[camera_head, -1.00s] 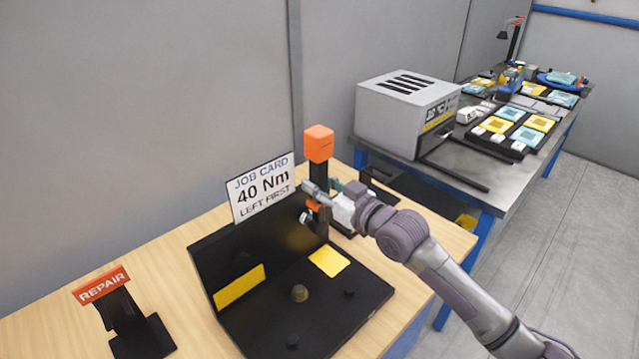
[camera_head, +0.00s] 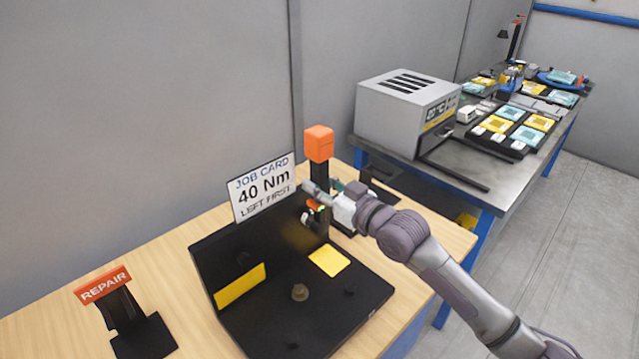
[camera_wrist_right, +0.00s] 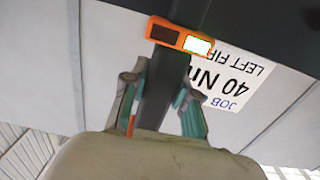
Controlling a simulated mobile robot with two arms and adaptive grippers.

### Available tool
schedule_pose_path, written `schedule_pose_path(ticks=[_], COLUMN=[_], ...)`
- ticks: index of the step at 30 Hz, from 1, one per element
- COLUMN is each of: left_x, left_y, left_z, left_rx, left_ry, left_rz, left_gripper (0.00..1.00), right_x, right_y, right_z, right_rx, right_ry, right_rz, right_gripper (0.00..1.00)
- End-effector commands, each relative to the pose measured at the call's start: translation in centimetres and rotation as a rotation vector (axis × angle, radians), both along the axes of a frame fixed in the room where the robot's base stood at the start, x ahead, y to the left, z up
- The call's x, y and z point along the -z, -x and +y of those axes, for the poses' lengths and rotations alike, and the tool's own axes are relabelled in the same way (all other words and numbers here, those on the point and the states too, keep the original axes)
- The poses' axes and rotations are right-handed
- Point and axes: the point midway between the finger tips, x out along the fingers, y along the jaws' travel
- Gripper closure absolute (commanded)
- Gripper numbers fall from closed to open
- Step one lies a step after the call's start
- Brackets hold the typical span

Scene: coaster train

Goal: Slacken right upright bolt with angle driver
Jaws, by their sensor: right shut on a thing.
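The driver has an orange block (camera_wrist_right: 180,37) with one dark red window and one bright whitish-green window. The right upright bolt cannot be made out behind the gripper and tool; contact with it cannot be told. A dark bolt (camera_head: 243,258) shows on the plate's left part. My left gripper is out of view.
The black base (camera_head: 255,325) carries a brass boss (camera_head: 300,292), dark bolts and a yellow patch (camera_head: 329,261). The job card (camera_head: 262,188) reads 40 Nm, left first. A red REPAIR sign (camera_head: 103,285) stands at left.

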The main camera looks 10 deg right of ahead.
Motion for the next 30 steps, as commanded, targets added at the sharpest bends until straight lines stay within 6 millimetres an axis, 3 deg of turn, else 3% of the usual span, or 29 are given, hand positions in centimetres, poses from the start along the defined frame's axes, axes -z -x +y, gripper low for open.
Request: schedule_pose_path(ticks=[1,30], left_x=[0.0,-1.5], left_y=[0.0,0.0], left_z=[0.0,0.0], left_rx=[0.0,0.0], left_ry=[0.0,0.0], left_rz=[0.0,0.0], left_gripper=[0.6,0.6], right_x=[-0.8,-0.6], right_y=[-0.1,3.0], right_z=[0.0,-2.1], right_rx=[0.001,0.0], right_ry=[-0.007,-0.004], right_rz=[-0.018,-0.012], right_gripper=[1.0,1.0])
